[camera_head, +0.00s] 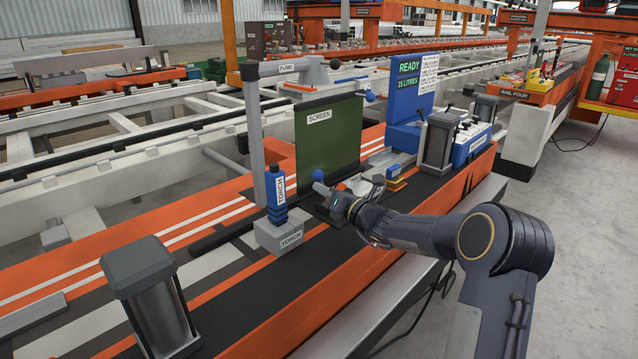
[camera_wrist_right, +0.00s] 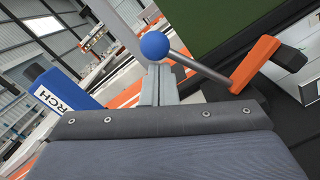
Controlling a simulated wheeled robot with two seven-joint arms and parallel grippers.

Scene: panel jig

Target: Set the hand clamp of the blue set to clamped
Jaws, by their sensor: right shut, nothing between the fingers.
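A blue ball knob (camera_wrist_right: 154,46) shows in the right wrist view at the end of a grey rod. The rod runs right and down to an orange arm (camera_wrist_right: 255,64) with a black end; this looks like the hand clamp. In the head view the blue knob (camera_head: 318,175) stands in front of the green screen, and my gripper hides much of the clamp. My right gripper (camera_head: 324,188) is shut and empty, its fingertips (camera_wrist_right: 157,72) right at the knob. I cannot tell whether they touch it. My left gripper is out of view.
A blue torch (camera_head: 276,187) on a grey block (camera_head: 279,236) stands left of my right gripper. The green screen (camera_head: 329,136) rises behind it. A dark post (camera_head: 438,142) and a blue box (camera_head: 470,145) stand to the right. The aisle floor is clear at right.

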